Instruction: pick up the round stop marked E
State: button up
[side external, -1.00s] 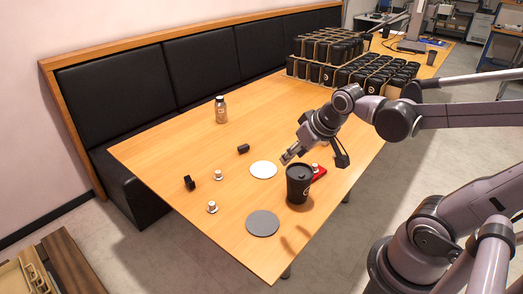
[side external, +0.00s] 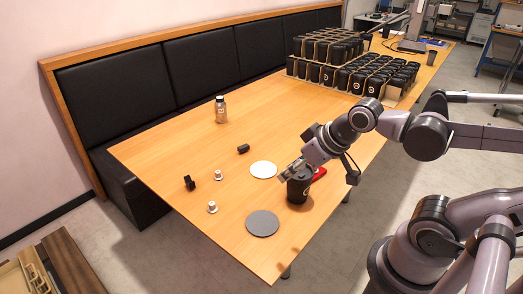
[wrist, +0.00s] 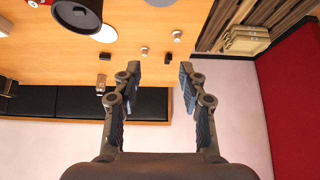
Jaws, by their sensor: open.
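Two small, pale round stops stand on the wooden table: one (side external: 218,175) and a nearer one (side external: 212,208). They also show in the wrist view, one (wrist: 144,50) left of the other (wrist: 176,35). A third pale piece (wrist: 32,3) sits by a red item at the top left edge of the wrist view. No letter is readable on any of them, so I cannot tell which is E. My gripper (side external: 287,174) is open and empty; in the side view it overlaps the black cup. The wrist view shows both fingers (wrist: 160,72) apart, with nothing between them.
The black cup (side external: 299,190) stands near a white disc (side external: 263,170), a grey disc (side external: 263,223) and a red item (side external: 320,173). A black clip-like piece (side external: 189,183), a dark cylinder (side external: 243,149) and a bottle (side external: 221,110) stand apart. Racked black cups (side external: 340,75) fill the far end.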

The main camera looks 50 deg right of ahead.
jog(key=shift+o, duration=0.4)
dwell(0.3)
jog(key=m+g+h, duration=0.1)
jog(key=m+g, duration=0.2)
send_over(212, 204)
jog(key=s+a, duration=0.1)
jog(key=s, duration=0.3)
notch_tip(212, 204, down, 14)
jog(key=shift+x, duration=4.95)
jog(key=shift+d, duration=0.1)
grip_shut()
